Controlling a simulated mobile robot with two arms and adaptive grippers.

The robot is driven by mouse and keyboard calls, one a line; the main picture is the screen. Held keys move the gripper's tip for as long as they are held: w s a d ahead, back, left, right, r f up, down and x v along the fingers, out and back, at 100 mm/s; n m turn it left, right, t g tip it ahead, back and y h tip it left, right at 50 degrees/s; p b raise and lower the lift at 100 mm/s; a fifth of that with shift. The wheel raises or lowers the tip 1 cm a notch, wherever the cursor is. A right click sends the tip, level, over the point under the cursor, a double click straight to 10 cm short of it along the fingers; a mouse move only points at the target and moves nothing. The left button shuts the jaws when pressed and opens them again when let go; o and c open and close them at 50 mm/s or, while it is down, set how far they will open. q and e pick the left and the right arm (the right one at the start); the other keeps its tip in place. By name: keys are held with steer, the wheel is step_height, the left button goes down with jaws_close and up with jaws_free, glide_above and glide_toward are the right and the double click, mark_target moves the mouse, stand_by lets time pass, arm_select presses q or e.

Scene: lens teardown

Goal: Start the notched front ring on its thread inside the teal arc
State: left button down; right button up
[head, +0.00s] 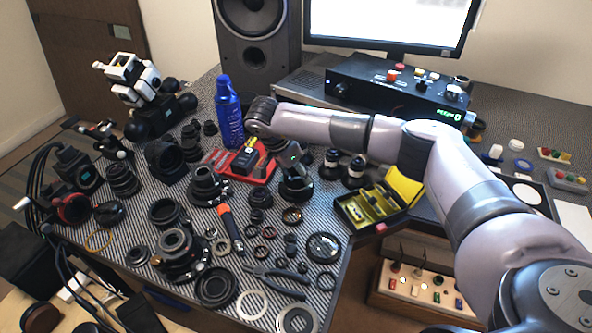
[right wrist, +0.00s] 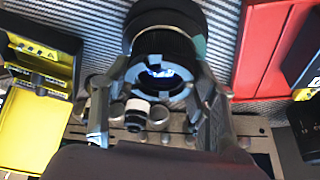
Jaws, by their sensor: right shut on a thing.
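A dark lens barrel (right wrist: 165,18) stands on the bench, seen at the top of the right wrist view. It also shows in the head view (head: 297,190). A grey notched front ring (right wrist: 179,72) is at its near end, around a dark opening with a bluish glint. A bit of the teal arc (right wrist: 201,46) shows right of the ring. My right gripper (right wrist: 158,88) is shut on the notched ring, a finger on each side. In the head view my right gripper (head: 294,168) is over the barrel. I cannot tell whether ring and thread touch. My left gripper is out of view.
A red tray (head: 262,178) is left of the barrel and an open yellow case (head: 352,212) is right of it. A blue bottle (head: 229,112) stands behind. Lens parts, pliers (head: 275,272) and an orange-handled screwdriver (head: 229,224) crowd the bench in front.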

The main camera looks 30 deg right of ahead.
steer(key=o, duration=1.1)
steer(key=shift+o, duration=0.2)
